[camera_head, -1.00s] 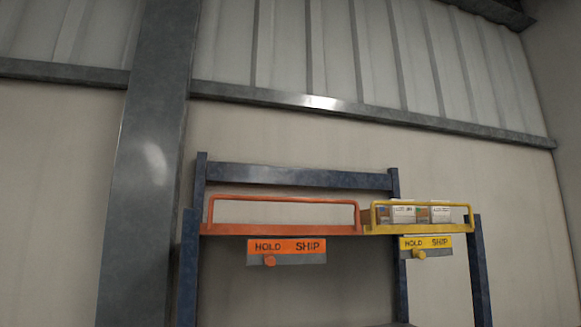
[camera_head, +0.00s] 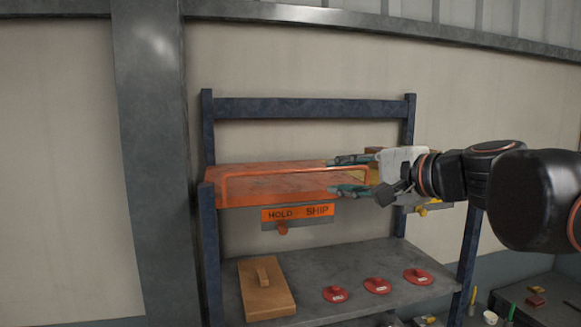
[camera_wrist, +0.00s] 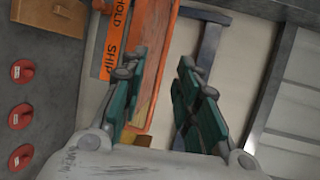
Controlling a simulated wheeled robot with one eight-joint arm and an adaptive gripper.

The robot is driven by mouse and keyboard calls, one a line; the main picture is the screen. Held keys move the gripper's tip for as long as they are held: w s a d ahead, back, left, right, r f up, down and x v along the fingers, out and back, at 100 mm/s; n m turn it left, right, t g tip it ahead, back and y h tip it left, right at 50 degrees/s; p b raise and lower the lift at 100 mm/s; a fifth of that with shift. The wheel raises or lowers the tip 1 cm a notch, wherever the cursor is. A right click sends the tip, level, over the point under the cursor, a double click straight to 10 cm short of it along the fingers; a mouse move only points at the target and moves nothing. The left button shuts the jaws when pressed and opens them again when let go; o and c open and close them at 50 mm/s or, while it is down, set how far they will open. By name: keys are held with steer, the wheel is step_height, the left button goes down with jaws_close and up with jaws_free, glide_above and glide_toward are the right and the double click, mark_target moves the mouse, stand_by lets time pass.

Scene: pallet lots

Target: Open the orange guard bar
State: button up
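The orange guard bar (camera_head: 280,172) runs along the front of an orange shelf bay (camera_head: 262,192) in the head view. It stands up as a low rail in front of the bay. My gripper (camera_head: 331,175) has come in from the right, its two green fingers apart, one above the other, near the bar's right part. In the wrist view my gripper (camera_wrist: 157,66) is open, with part of the orange bay (camera_wrist: 160,45) seen past and between the fingers. Whether a finger touches the bar cannot be told. An orange HOLD/SHIP plate (camera_head: 298,212) with an orange knob (camera_head: 282,229) hangs below.
The yellow bay (camera_head: 436,206) at right is mostly hidden by my arm. The lower shelf (camera_head: 340,255) holds a wooden block with a handle (camera_head: 266,288) and red round pieces (camera_head: 377,286). Blue rack posts (camera_head: 209,240) flank the bays. A dark bench (camera_head: 545,295) with small items stands at right.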

mark_target(302, 171)
steer(key=x, duration=0.4)
steer(key=p+x, duration=0.1)
steer(key=x, duration=0.4)
steer(key=r+p+x, duration=0.1)
steer(key=x, duration=0.4)
steer(key=shift+w+d, duration=0.15)
steer(key=shift+w, duration=0.1)
steer(key=shift+s, duration=0.1)
jaws_close()
